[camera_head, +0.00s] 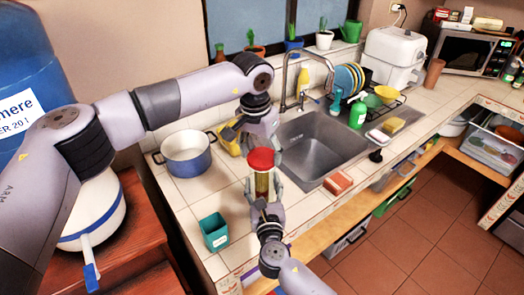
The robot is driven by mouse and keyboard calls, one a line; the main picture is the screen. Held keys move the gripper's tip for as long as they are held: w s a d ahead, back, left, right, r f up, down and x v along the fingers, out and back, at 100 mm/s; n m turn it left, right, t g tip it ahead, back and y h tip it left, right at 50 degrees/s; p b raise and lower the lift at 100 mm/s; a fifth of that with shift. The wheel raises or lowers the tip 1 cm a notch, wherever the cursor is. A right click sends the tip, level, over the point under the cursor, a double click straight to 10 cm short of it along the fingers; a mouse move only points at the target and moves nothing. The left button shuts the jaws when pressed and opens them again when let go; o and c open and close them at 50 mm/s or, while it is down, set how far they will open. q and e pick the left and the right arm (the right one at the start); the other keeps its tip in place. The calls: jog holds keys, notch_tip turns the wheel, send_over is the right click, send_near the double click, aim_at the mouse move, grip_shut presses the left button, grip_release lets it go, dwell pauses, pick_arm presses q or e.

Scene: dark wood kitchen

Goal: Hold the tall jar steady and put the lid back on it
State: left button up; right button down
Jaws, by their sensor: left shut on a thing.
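The tall jar (262,187) stands on the white tiled counter, with yellowish contents showing through its side. The red lid (261,160) is at the jar's mouth; I cannot tell whether it is seated or just above. My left gripper (270,148) reaches down from behind and is shut on the lid, its fingertips partly hidden by it. My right gripper (264,190) comes from the front, with a finger on each side of the jar. I cannot tell whether those fingers press on it.
A blue-and-white pot (186,157) and a yellow item (229,140) stand left of the sink (322,146). A teal container (214,232) is near the front edge. A red-brown sponge or block (338,183) lies right of the jar. A green bottle (358,114) stands beyond the sink.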

pick_arm(q)
jog(key=o, duration=0.8)
jog(key=shift+r, duration=2.3)
jog(key=shift+c, duration=0.4)
